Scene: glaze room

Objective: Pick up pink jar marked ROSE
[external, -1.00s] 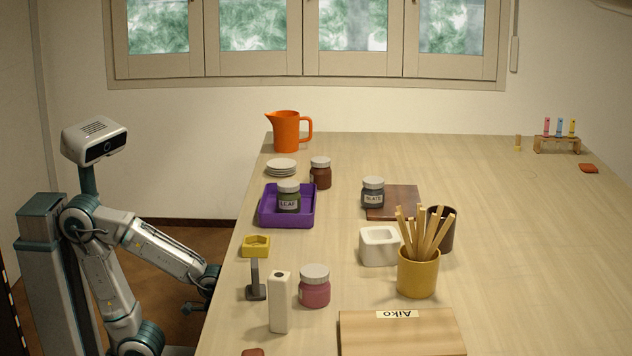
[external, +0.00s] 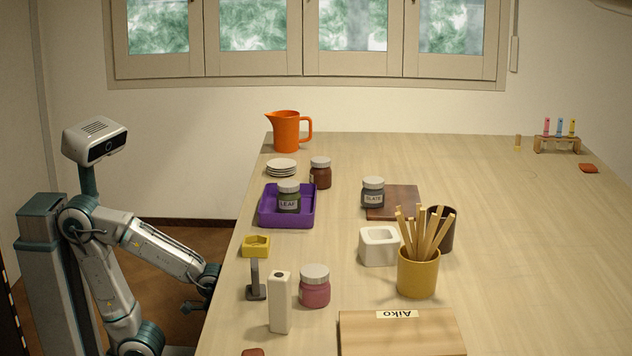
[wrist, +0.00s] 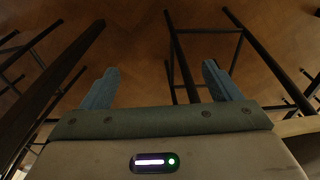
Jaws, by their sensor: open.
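The pink jar (external: 314,289) with a pale lid stands upright on the table, just right of a white block-shaped bottle. No ROSE label is readable on the side that shows. My gripper (external: 192,306) is beside the table's left edge, well left of the pink jar and apart from it. In the wrist view my gripper (wrist: 160,88) has its two fingers wide apart with nothing between them. The wrist view shows only floor and dark metal legs, not the jar.
The white bottle (external: 280,303) and a grey stand (external: 255,284) are left of the jar. A wooden board (external: 400,338) marked Aiko and a yellow pot (external: 418,275) of sticks are to its right. A purple tray (external: 287,220) holds the LEAF jar (external: 288,197). The table's right side is largely clear.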

